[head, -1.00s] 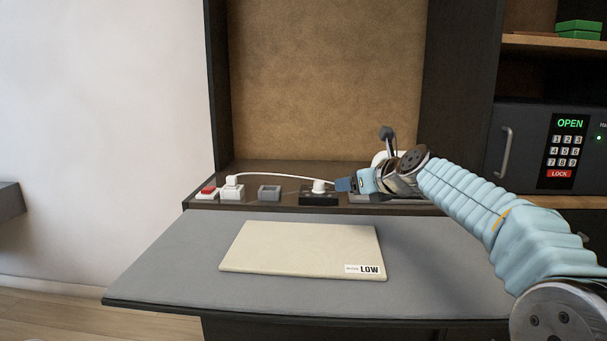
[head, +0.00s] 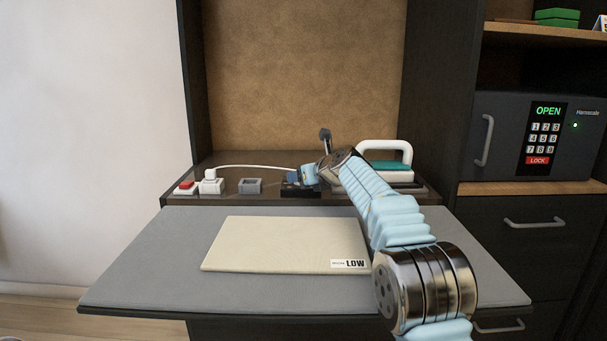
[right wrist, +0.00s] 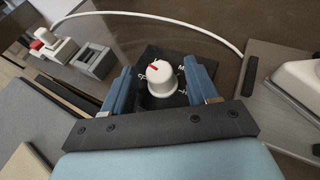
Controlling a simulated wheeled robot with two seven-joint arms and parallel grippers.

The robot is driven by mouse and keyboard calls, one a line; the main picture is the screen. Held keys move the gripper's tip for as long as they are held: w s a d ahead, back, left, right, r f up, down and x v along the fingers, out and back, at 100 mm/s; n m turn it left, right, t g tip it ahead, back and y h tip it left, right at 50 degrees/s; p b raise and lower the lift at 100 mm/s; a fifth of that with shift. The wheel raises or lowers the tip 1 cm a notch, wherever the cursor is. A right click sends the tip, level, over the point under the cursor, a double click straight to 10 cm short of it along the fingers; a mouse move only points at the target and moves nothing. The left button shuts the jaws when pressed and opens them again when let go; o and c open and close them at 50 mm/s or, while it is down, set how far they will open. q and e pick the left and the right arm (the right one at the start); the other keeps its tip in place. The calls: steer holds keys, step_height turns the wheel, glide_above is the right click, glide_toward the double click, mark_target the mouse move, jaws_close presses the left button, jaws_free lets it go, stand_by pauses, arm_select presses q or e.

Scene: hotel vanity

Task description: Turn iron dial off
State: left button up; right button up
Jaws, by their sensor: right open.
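The white round dial (right wrist: 162,82) with a red pointer mark stands on a black marked base (right wrist: 172,58) in the right wrist view. My right gripper (right wrist: 159,68) is open, with one blue finger on each side of the dial. I cannot tell whether the fingers touch it. In the head view my right gripper (head: 297,177) is over the black base (head: 300,193), and the dial is hidden behind it. The iron (head: 386,160), with a white handle and teal part, stands to the right on the shelf. My left gripper is not in view.
A white plug with a cord (head: 210,182), a red switch (head: 186,187) and a grey socket block (head: 250,187) sit left on the back ledge. A beige board (head: 285,243) marked LOW lies on the grey mat (head: 130,270). A safe (head: 500,135) stands right.

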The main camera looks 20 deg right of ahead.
steer(key=shift+w, duration=0.1)
steer(key=c, duration=1)
steer(key=shift+d+f+n+y, duration=0.1)
steer(key=shift+d+n+y, duration=0.1)
steer(key=shift+n+y, duration=0.55)
steer(key=shift+c, duration=0.2)
steer(key=shift+a+n+g+y, duration=0.1)
steer(key=shift+n+g+y, duration=0.5)
steer(key=shift+n+y, duration=0.35)
steer(key=o, duration=1)
steer(key=shift+o, duration=0.2)
